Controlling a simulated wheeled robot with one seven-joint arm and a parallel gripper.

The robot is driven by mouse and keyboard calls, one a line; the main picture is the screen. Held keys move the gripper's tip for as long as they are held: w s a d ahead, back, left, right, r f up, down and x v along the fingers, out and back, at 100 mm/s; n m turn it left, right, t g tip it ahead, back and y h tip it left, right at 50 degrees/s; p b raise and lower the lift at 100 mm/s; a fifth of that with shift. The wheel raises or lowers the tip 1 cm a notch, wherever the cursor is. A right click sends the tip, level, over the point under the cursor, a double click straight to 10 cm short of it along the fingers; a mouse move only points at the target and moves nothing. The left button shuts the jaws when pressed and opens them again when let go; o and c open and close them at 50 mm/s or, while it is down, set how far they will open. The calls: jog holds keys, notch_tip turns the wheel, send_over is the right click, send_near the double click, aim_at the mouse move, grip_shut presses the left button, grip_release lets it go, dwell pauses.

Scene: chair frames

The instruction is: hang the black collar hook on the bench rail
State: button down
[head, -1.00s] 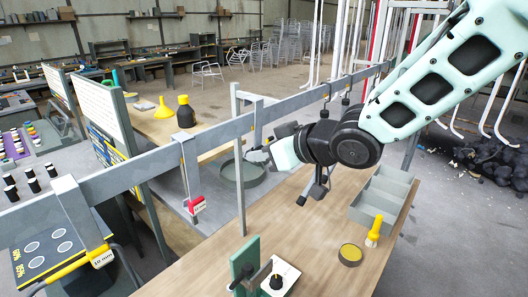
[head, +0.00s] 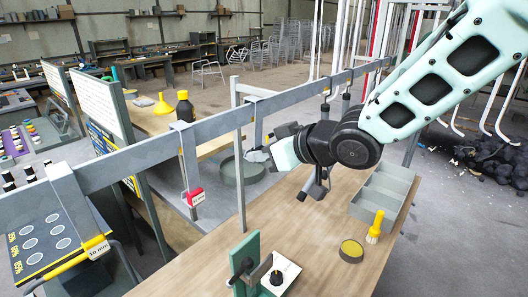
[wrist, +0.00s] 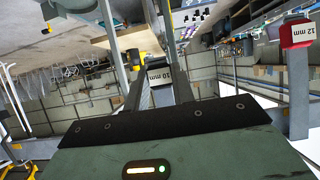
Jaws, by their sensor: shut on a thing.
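My gripper (head: 258,155) is shut on the lower part of a grey hook strap, which I take to be the black collar hook (head: 258,128). Its upper end is bent and shows at the grey bench rail (head: 218,125); I cannot tell whether it bears on the rail. The gripper hides its collar in the head view. The yellow 10 mm hook (head: 68,190) and the red 12 mm hook (head: 187,160) hang on the rail to the left.
More dark hooks (head: 345,100) hang farther along the rail. A round grey tray (head: 240,172) is behind it. On the wooden bench (head: 290,215) are a grey compartment bin (head: 385,190), a yellow-handled brush (head: 375,228), a yellow-topped tin (head: 351,251) and a green stand (head: 245,262).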

jog(key=shift+f, duration=0.15)
jog(key=c, duration=1.1)
grip_release()
jog(key=p+v, duration=0.4)
jog(key=v, duration=0.4)
dwell(0.4)
